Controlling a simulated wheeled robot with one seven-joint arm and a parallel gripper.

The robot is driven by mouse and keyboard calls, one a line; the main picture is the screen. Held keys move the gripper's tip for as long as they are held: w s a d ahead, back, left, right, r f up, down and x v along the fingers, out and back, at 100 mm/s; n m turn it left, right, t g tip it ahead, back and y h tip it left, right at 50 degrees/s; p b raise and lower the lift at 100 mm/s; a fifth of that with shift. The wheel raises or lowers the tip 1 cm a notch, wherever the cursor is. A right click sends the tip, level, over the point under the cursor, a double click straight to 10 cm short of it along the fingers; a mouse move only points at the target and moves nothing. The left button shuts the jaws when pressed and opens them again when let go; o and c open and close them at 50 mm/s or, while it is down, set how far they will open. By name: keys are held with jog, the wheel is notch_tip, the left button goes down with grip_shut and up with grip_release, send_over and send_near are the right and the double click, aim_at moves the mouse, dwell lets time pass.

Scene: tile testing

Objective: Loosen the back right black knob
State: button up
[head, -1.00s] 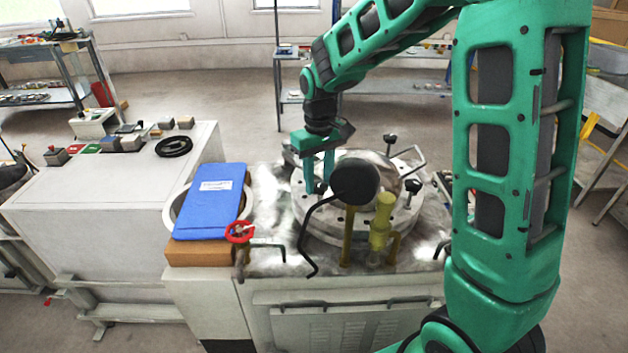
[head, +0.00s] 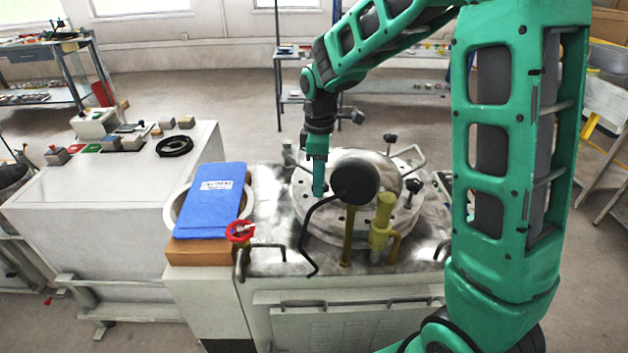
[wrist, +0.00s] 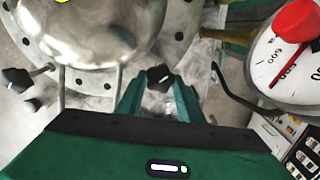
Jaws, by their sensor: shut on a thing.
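A round metal lid (head: 345,230) with black knobs around its edge sits on the machine top. My gripper (head: 318,192) points down at the lid's left side in the head view. In the wrist view my gripper (wrist: 160,88) has its fingers on both sides of a star-shaped black knob (wrist: 158,77) and is shut on it. That knob is hidden by the fingers in the head view. Other black knobs stand at the lid's back right (head: 390,139) and right (head: 412,187). Another black knob (wrist: 18,80) shows at the left of the wrist view.
A dark round gauge back (head: 355,182) stands just in front of the lid; its white dial (wrist: 280,70) shows in the wrist view. A yellow valve (head: 381,222) and a bent black rod (head: 308,232) are near. A blue package (head: 210,203) lies at left.

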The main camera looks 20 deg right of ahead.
jog(key=shift+w+d+r+n, duration=0.15)
jog(key=shift+w+n, duration=0.1)
jog(key=shift+n, duration=0.45)
jog(key=o, duration=1.1)
jog(key=shift+d, duration=0.1)
jog(key=shift+c, duration=0.2)
jog(key=shift+s, duration=0.1)
notch_tip(320, 180, up, 11)
jog(key=shift+f, duration=0.2)
jog(key=shift+f, duration=0.1)
